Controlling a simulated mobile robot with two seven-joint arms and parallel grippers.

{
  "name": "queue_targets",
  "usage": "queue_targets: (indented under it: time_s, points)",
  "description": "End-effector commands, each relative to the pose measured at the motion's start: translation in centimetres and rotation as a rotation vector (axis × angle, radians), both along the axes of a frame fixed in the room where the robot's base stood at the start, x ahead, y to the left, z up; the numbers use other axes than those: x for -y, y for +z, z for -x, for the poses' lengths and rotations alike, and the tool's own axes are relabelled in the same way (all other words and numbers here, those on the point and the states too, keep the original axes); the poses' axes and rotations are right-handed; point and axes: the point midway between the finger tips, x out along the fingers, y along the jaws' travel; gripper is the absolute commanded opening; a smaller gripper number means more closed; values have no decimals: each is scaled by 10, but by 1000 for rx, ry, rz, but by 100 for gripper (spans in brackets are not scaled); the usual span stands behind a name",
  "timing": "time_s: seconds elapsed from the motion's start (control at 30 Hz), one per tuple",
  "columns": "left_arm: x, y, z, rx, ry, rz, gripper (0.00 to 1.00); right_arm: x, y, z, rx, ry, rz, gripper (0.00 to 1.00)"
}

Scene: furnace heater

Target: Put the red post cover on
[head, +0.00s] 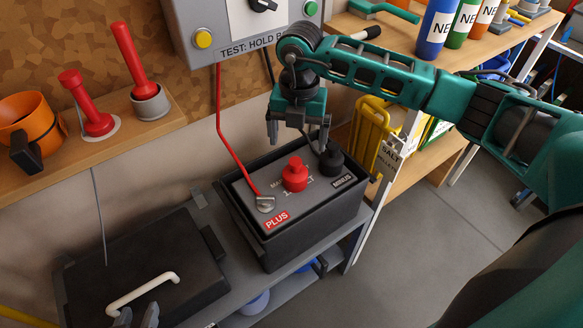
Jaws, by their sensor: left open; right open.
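The red post cover (294,175) sits upright near the middle of the battery's grey top (243,186). A metal cable end (265,204) at the end of the red cable lies on the top beside the PLUS label (277,220), apart from the cover. A black cover (331,160) stands near the MINUS label (343,181). My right gripper (299,139) is open and empty above the battery, over the red cover and not touching it. My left gripper (136,318) is open at the bottom edge, near the white handle; only its fingertips show.
A black lid (195,285) with a white handle (143,292) lies left of the battery on the grey bench. A wall box (240,25) hangs behind. A wooden shelf (150,127) at left holds red tools and an orange ring. Bottles stand on the back right shelf.

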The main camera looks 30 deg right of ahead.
Motion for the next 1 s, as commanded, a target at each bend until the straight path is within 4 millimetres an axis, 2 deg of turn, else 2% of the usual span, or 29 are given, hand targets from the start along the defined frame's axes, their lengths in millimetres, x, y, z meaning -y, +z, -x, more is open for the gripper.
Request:
queue_targets:
  time_s: [0.3,0.57,0.83,1.0]
  points:
    - [2,-7,2,-6,-3,5,43,0,-56,0,-4,-2,3,94]
    - [4,-6,1,-3,-4,8,43,0,-78,0,-2,0,2,94]
    - [6,-7,-1,-2,-7,13,43,-3,-117,-4,-3,0,1,94]
    - [7,-7,-2,-2,-8,14,43,-3,-126,-5,-1,0,0,94]
